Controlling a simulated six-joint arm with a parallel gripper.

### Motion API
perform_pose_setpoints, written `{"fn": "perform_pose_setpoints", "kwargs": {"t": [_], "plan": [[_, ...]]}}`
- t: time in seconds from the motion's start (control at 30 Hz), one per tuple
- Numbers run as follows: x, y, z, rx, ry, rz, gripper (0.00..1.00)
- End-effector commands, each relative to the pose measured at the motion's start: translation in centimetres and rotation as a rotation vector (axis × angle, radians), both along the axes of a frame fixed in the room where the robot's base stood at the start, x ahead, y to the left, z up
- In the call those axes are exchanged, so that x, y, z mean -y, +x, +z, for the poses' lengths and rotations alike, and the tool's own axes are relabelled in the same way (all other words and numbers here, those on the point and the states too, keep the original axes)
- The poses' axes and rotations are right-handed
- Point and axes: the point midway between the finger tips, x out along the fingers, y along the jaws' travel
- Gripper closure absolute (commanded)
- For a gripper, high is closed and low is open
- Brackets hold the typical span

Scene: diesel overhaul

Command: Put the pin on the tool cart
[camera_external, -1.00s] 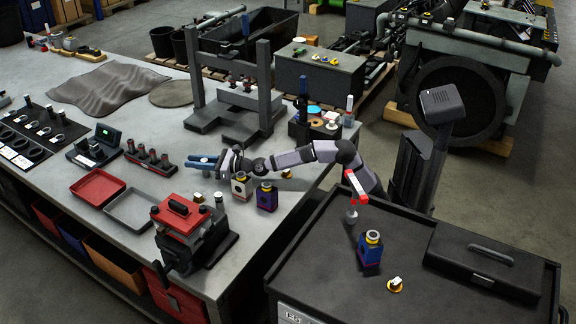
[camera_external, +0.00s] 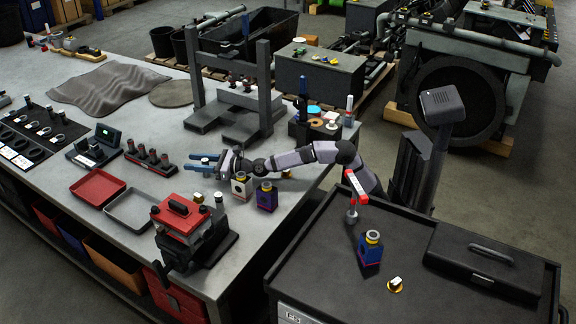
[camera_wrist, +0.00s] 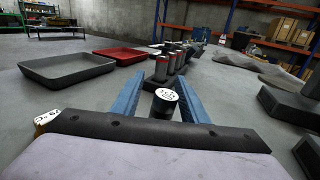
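My gripper (camera_external: 205,163) is over the workbench, with its blue fingers apart. In the wrist view, a dark upright cylinder with a white printed top, apparently the pin (camera_wrist: 165,99), is between the fingers (camera_wrist: 158,98), close to the palm. The fingers do not look closed on it; contact with the right finger cannot be judged. Its lower part is hidden by my gripper. In the external view I cannot make it out clearly between the fingers. The black tool cart (camera_external: 325,255) stands at the right, apart from the bench.
A rack of dark, red-banded cylinders (camera_external: 150,158) stands ahead of the fingers. Red (camera_external: 97,187) and grey (camera_external: 131,207) trays lie nearby.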

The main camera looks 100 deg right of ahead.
Motion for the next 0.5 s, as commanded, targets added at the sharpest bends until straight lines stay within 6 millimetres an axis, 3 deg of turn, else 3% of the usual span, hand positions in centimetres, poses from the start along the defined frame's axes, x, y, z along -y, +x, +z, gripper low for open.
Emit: {"fn": "perform_pose_setpoints", "kwargs": {"t": [0.13, 0.37, 0.5], "plan": [[0.0, 0.0, 0.3, -0.003, 0.000, 0.000, 0.60], [-1.2, -2.8, -0.1, 0.000, 0.000, 0.000, 0.60], [-1.1, -2.8, 3.0, 0.004, 0.000, 0.000, 0.60]]}}
